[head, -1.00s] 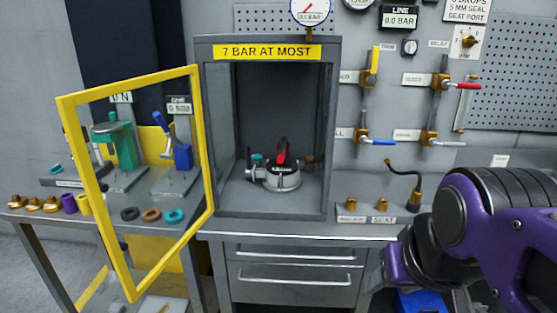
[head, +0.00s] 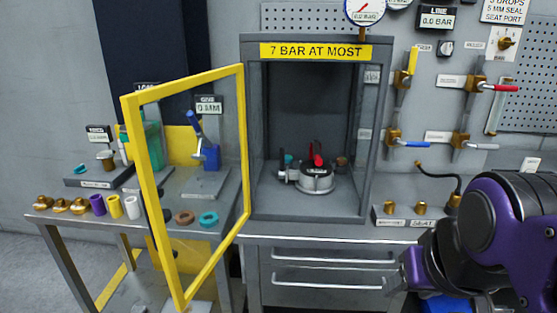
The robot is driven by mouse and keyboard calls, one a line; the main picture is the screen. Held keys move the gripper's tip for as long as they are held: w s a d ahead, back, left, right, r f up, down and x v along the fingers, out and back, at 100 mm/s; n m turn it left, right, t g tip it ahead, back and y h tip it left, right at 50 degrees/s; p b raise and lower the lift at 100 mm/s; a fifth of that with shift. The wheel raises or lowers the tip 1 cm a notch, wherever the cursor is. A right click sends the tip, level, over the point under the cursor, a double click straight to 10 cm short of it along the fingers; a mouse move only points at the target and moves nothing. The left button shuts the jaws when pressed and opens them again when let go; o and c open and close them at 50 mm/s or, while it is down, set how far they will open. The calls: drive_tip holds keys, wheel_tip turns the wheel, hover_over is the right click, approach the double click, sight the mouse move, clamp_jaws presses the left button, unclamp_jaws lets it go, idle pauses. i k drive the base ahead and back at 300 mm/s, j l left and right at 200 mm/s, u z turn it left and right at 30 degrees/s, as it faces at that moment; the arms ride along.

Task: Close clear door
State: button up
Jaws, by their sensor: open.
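The clear door (head: 139,190) has a yellow frame and a see-through pane. It stands open on the left side of the grey test cabinet (head: 254,140), swung out toward me. The cabinet front is open under a yellow sign reading "7 BAR AT MOST" (head: 312,51). Inside sits a round metal valve actuator (head: 316,180) with a red handle on top. My gripper (head: 393,284) is at the lower right, in front of the drawers, well apart from the door. Its fingers are small and partly hidden behind my purple and black arm.
A side table (head: 60,219) left of the cabinet holds coloured rings, sleeves and brass fittings, partly behind the door. Valves with coloured levers (head: 396,118) are on the right wall. Drawers (head: 327,285) are below the cabinet. The space before the cabinet opening is clear.

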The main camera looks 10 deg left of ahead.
sight(150, 195)
drive_tip(key=j+z, duration=0.1)
drive_tip(key=j, duration=0.5)
drive_tip(key=k+j+z, duration=0.15)
drive_tip(key=j, duration=0.45)
drive_tip(key=j+z, duration=0.1)
drive_tip(key=j, duration=0.5)
drive_tip(key=k+j+z, duration=0.15)
drive_tip(key=j, duration=0.45)
drive_tip(key=k+l+u, duration=0.15)
drive_tip(key=l, duration=0.15)
drive_tip(key=k+l+u, duration=0.15)
drive_tip(key=l, duration=0.2)
drive_tip(key=l+u, duration=0.15)
drive_tip(key=l, duration=0.2)
drive_tip(key=i+j, duration=0.2)
drive_tip(key=i, duration=0.2)
drive_tip(key=j+z, duration=0.2)
drive_tip(key=j, duration=0.15)
drive_tip(key=k+j+z, duration=0.2)
drive_tip(key=i+j, duration=0.05)
drive_tip(key=j, duration=0.1)
